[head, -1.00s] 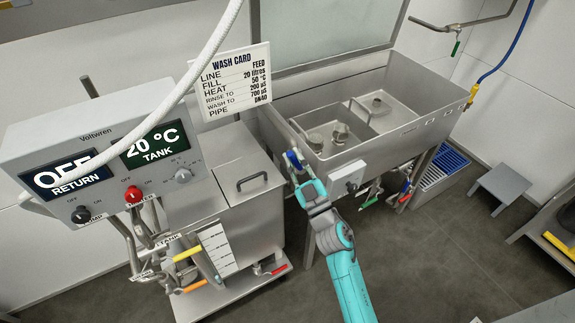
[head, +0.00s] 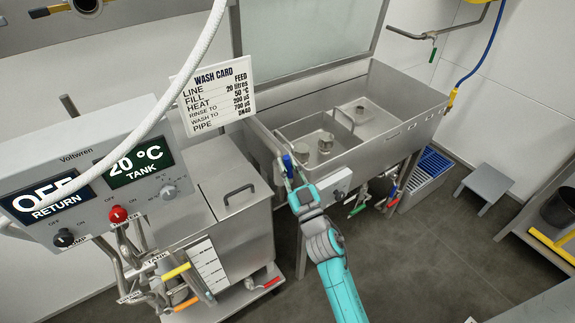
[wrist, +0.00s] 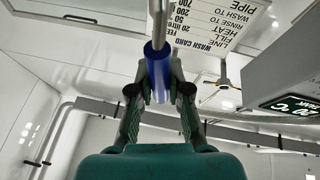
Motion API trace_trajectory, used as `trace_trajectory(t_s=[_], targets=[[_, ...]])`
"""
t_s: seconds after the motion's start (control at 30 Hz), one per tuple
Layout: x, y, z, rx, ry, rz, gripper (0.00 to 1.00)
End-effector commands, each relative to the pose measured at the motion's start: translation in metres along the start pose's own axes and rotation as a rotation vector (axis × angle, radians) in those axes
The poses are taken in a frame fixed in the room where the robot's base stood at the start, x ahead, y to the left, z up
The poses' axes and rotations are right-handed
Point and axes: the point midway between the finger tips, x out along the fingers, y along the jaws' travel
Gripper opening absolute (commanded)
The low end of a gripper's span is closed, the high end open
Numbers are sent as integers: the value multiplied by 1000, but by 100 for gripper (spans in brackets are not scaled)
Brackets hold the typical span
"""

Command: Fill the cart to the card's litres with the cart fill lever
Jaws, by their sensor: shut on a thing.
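My gripper (head: 290,178) is shut on a blue lever handle (wrist: 157,72), with one finger on each side of it in the wrist view. The handle is at the near left corner of the steel sink (head: 352,150). The wash card (head: 213,98) reads FILL 20 litres. The cart tank (head: 235,215), lidded, stands left of the sink. A white level scale (head: 207,267) is on its front; I cannot read the level. The control box (head: 95,185) shows RETURN OFF and TANK 20 °C.
A white hose (head: 165,105) crosses the view in front of the control box. Yellow, orange and red valve handles sit low on the cart. A grey step stool (head: 487,183) and a blue-slatted crate (head: 430,165) stand at the right. Floor is clear beyond my arm.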

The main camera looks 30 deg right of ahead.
Motion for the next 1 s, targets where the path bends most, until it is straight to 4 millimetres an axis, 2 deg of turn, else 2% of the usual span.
trace_trajectory(t_s=[0.03,0.07,0.13,0.17,0.43,0.57,0.67,1.0], targets=[[0,0,1,-1,-3,1,0],[0,0,1,-1,-3,1,24],[0,0,1,-1,-2,0,42],[0,0,1,-1,-2,0,43],[-1,0,0,-1,-1,0,43],[-7,0,1,-1,-2,0,43],[-19,0,1,-1,-4,0,43],[-81,0,2,-1,-5,0,43]])
